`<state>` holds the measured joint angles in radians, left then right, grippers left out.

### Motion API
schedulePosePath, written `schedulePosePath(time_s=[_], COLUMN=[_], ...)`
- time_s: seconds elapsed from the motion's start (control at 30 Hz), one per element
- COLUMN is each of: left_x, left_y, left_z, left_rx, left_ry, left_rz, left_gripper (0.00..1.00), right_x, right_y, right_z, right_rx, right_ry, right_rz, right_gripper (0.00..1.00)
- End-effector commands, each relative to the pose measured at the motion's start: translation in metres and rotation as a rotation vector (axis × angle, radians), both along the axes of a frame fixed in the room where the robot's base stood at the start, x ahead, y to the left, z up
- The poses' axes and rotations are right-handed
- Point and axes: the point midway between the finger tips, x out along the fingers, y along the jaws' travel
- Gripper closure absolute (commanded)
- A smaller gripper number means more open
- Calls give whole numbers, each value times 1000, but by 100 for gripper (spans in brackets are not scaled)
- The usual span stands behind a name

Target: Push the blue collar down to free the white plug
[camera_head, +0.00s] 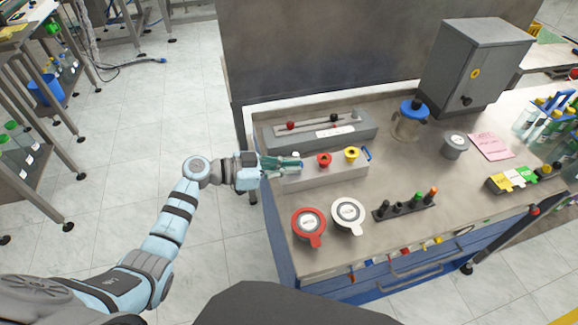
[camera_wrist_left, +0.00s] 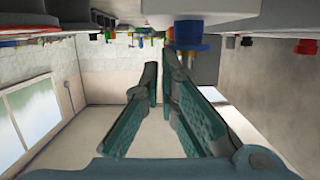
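The blue collar (camera_wrist_left: 188,32) shows in the wrist view, where the bench side is at the top of the picture. It sits against a pale round part, just beyond and to the right of the fingertips. In the head view it is mostly hidden by my left gripper (camera_head: 300,165), at the left end of a grey block (camera_head: 325,177). A small white part (camera_head: 296,155) shows there, but I cannot tell whether it is the plug. Contact with the collar cannot be told. My right gripper is out of view.
A red fitting (camera_head: 324,159) and a yellow fitting (camera_head: 352,153) stand on the same block. A longer grey slotted fixture (camera_head: 320,131) lies behind it. Red (camera_head: 308,226) and white (camera_head: 347,215) lidded containers stand in front.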

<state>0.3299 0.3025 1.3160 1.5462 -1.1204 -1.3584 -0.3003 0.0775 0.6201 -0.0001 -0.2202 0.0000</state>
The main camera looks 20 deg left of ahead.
Motion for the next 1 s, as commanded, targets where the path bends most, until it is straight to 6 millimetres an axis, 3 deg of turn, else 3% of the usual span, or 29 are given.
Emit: schedulePosePath(time_s=[0.03, 0.2, 0.43, 0.5, 0.7, 1.0], left_x=[-3, -4, -5, -14, -38, -55], left_y=[0, 0, -4, 13, 52, 78], left_z=[-8, -1, 49, 44, 54, 66], left_rx=[7, 6, 4, 9, 7, 1], left_ry=[17, 18, -2, -1, -2, -4], left_rz=[-2, -3, -10, -9, -8, -8], left_gripper=[100, 100, 100, 100, 100, 100], right_x=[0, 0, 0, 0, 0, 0], right_y=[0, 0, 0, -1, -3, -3], right_z=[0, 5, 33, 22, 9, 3], right_rx=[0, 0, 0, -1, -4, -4], right_ry=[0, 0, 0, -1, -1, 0], right_rz=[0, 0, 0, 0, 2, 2], right_gripper=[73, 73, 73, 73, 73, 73])
